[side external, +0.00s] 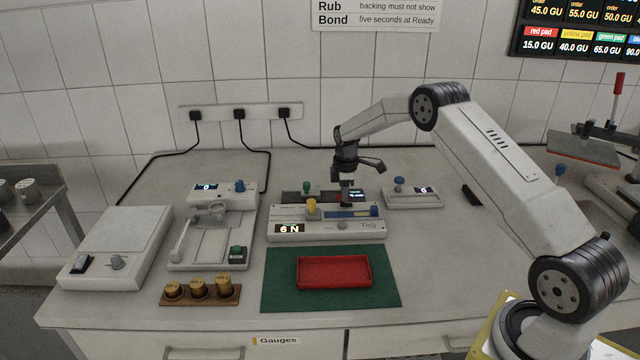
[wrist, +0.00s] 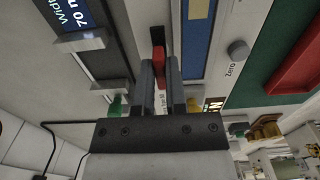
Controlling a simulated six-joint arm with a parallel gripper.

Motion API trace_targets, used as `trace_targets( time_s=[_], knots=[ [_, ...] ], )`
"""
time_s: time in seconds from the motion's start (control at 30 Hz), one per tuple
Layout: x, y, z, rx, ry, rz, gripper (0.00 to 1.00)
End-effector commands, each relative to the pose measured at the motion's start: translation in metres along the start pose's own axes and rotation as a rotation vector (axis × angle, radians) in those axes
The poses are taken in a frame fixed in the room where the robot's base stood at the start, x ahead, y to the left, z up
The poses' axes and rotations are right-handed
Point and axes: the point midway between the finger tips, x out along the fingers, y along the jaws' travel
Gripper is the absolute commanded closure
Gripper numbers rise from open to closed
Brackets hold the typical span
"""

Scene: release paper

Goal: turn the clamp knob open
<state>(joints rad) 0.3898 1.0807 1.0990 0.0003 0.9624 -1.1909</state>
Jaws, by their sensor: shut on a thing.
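My gripper (wrist: 160,75) points down over the bench. In the wrist view its fingers are shut on a narrow red piece, which I take for the clamp knob (wrist: 158,57). The fingers hide much of it, so I cannot tell how far it is turned. In the side view my gripper (side external: 346,201) is at the back of the white tester (side external: 283,238) reading "6 N", beside the dark gauge (side external: 322,195) behind it. The dark gauge's screen shows "Width" and 70 in the wrist view.
A green knob (side external: 306,187) and a yellow knob (side external: 311,206) stand close to my gripper. A white box with a blue knob (side external: 399,183) is at the right. A red tray (side external: 335,286) lies on the green mat (side external: 281,297) in front; brass weights (side external: 198,288) stand left.

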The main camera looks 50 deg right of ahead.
Motion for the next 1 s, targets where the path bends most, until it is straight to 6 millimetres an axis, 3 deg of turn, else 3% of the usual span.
trace_targets(
  time_s=[0.17,0.2,0.3,0.73,1.0],
  knots=[
    [-0.001,0.0,0.0,-0.002,-0.001,0.001,1.0],
    [-0.001,0.0,0.0,-0.002,-0.001,0.001,0.82],
    [0.0,0.0,0.0,-0.002,-0.001,0.001,0.5],
    [-0.003,0.0,0.0,0.0,0.0,0.001,0.5],
    [-0.028,0.001,0.0,0.0,0.001,0.003,0.5]
  ],
)
